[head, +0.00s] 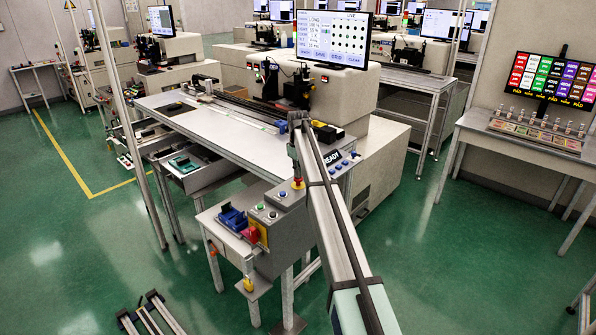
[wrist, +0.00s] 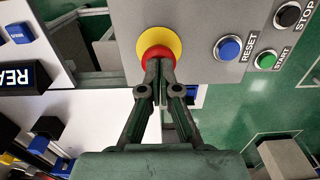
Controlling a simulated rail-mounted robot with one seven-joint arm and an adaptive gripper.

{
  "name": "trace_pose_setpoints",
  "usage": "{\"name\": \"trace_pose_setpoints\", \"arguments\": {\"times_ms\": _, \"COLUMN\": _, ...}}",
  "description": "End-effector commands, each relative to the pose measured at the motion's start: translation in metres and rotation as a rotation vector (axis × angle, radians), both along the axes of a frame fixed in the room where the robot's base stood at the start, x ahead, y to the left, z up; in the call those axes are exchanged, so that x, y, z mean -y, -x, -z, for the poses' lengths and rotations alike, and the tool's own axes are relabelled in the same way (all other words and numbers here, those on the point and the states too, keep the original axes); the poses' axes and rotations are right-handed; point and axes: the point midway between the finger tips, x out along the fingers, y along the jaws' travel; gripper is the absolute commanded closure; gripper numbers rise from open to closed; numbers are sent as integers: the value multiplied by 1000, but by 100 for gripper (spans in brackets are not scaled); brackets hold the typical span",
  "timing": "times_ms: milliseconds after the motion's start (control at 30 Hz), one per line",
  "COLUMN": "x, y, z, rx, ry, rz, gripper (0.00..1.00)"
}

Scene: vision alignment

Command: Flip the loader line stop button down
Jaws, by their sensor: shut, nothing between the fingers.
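A grey control box (head: 262,232) stands at the front corner of the long workbench. In the wrist view its panel (wrist: 195,20) carries a red mushroom button on a yellow ring (wrist: 158,42), a blue RESET button (wrist: 228,47), a green START button (wrist: 267,60) and a black STOP button (wrist: 287,15). My gripper (wrist: 160,65) is shut and empty. Its fingertips overlap the red button's lower edge; I cannot tell whether they touch. In the head view, a red flap on a yellow housing (head: 262,235) is on the box's front side. Which one is the loader line stop is not labelled in view.
A blue fixture (head: 232,217) sits left of the box. The white workbench (head: 205,125) holds a machine with a monitor (head: 335,38).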

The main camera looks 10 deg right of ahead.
Motion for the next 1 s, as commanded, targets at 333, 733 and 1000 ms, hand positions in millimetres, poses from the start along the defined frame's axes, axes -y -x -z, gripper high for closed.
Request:
{"name": "trace_pose_setpoints", "arguments": {"times_ms": 333, "x": 0, "y": 0, "z": 22, "rx": 0, "ry": 0, "rz": -1, "gripper": 100}}
{"name": "trace_pose_setpoints", "arguments": {"times_ms": 733, "x": 0, "y": 0, "z": 16, "rx": -1, "ry": 1, "rz": -1, "gripper": 100}}
{"name": "trace_pose_setpoints", "arguments": {"times_ms": 1000, "x": 0, "y": 0, "z": -28, "rx": 3, "ry": 0, "rz": -1, "gripper": 100}}
